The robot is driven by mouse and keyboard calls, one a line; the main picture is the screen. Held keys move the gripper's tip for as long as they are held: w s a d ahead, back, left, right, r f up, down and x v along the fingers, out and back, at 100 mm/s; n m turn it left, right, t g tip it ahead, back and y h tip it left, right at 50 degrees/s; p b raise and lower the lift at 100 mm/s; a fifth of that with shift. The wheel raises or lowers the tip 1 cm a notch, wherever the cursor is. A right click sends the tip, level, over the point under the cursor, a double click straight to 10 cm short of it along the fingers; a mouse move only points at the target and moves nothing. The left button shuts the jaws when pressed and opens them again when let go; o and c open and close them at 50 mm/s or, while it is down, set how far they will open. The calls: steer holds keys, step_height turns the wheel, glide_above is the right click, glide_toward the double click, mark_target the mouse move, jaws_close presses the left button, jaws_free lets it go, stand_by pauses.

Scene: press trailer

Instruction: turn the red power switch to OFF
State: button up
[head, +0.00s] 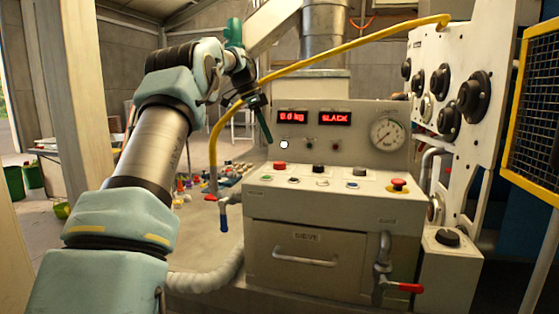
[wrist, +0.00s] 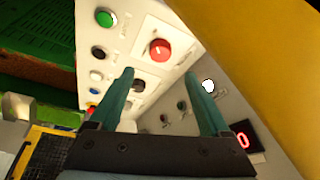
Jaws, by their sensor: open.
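The red power switch (head: 280,165) is a round red knob at the back left of the sloping control panel. In the wrist view the red knob (wrist: 160,50) shows a small pale mark, but I cannot read its setting or labels. My gripper (head: 262,125) hangs above and to the left of the knob, in front of the upright display panel. In the wrist view its two teal fingers (wrist: 160,74) are spread apart with nothing between them. The red knob lies beyond the fingertips, and they look clear of it.
Black knobs (head: 318,168) stand right of the switch, with a row of small buttons (head: 266,177) in front. A red mushroom button (head: 398,184) is at the panel's right. Red displays (head: 335,118) sit behind. A yellow hose (head: 345,48) arches over the machine.

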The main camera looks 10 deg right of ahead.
mark_target(279, 163)
steer(key=x, duration=0.9)
steer(key=shift+f, duration=0.1)
jaws_close()
stand_by(0.4)
